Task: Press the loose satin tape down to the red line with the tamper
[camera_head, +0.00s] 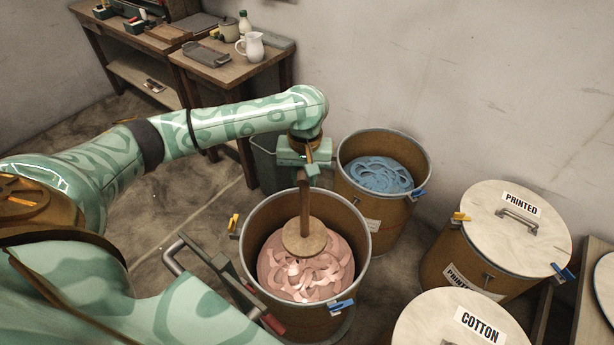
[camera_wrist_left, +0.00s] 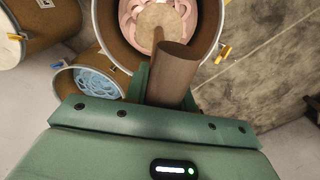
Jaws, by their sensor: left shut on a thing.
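The tamper (camera_head: 304,237) has a round wooden disc on an upright wooden handle. My left gripper (camera_head: 305,174) is shut on the top of the handle; the handle also shows in the left wrist view (camera_wrist_left: 174,75). The disc is inside the open brown drum (camera_head: 258,222), over the loose pink satin tape (camera_head: 310,275), towards the far side. I cannot tell whether the disc touches the tape. The tape lies in loose coils. I see no red line on the drum's inner wall. My right gripper is not in view.
A drum with blue tape (camera_head: 377,175) stands behind the pink one. Lidded drums marked PRINTED (camera_head: 495,245) and COTTON (camera_head: 445,325) stand to the right. A table with a white jug (camera_head: 252,47) is at the back.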

